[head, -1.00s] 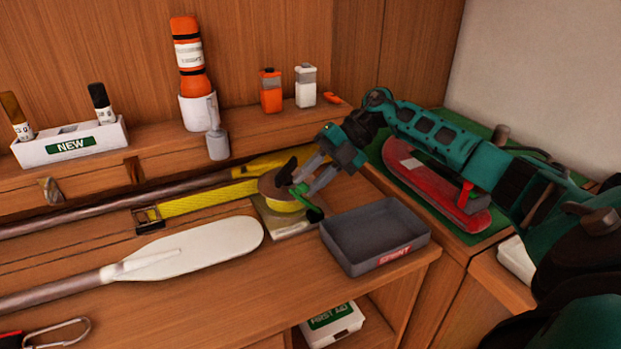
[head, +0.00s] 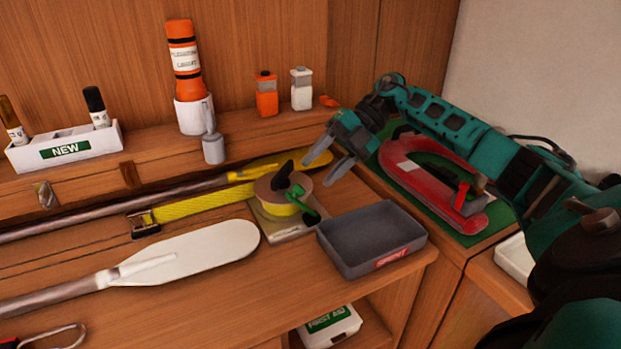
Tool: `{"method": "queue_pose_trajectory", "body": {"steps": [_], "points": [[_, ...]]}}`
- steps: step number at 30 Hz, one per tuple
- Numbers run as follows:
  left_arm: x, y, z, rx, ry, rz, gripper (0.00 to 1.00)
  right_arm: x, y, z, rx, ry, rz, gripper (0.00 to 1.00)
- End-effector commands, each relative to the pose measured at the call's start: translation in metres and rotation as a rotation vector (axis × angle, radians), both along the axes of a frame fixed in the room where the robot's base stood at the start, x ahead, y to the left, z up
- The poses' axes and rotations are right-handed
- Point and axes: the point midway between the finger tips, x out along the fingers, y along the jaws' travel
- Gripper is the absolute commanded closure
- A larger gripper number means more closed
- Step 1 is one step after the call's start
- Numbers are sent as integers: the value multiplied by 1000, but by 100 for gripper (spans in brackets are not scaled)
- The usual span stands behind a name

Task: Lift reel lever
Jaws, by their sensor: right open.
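The reel (head: 265,192) is a round drum with a brown top disc and yellow line, on a pale base plate (head: 284,232) on the bench. A yellow strap (head: 197,207) runs from it to the left. A black lever (head: 283,177) stands up tilted on top of the disc, and a green lever (head: 303,205) lies on its right side, with a dark end. My right gripper (head: 328,164) is open and empty, up and to the right of the reel, apart from both levers. My left gripper is not in view.
A grey tray (head: 372,240) stands just right of the reel. A white paddle (head: 205,250) lies in front. A red float-like frame (head: 430,180) lies on a green mat at the right. An orange flare canister (head: 185,62) stands on the back shelf.

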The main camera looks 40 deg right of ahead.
Motion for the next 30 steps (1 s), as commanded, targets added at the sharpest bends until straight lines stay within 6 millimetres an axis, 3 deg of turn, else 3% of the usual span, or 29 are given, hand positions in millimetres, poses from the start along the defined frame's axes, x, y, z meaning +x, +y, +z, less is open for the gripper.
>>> {"method": "queue_pose_trajectory", "body": {"steps": [6,12,30], "points": [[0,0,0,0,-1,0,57,-8,-38,32,0,-4,-4,48],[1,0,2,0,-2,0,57,-13,-58,49,0,-2,-3,48],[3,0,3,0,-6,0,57,-15,-63,53,0,-1,-1,48]]}}
